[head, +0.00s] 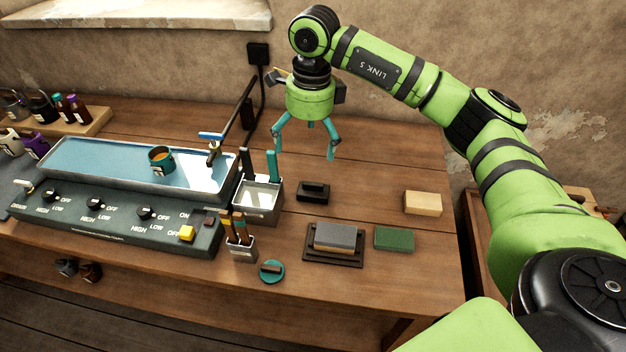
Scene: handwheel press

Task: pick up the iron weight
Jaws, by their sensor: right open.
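A small black block with a raised handle-like top (313,191), which looks like the iron weight, lies on the wooden table right of the metal bin. My right gripper (304,154) hangs pointing down above the back of the table. Its teal fingers are spread apart with nothing between them. In the picture the fingertips are just above the block, with a gap between; the exact height is hard to tell. My left gripper is not in view.
A metal bin (259,209) with upright handles stands left of the block. A grey stone on a dark tray (334,258), a green block (393,239) and a tan block (423,203) lie nearby. The blue-topped trough (115,165) fills the left. Table behind the block is clear.

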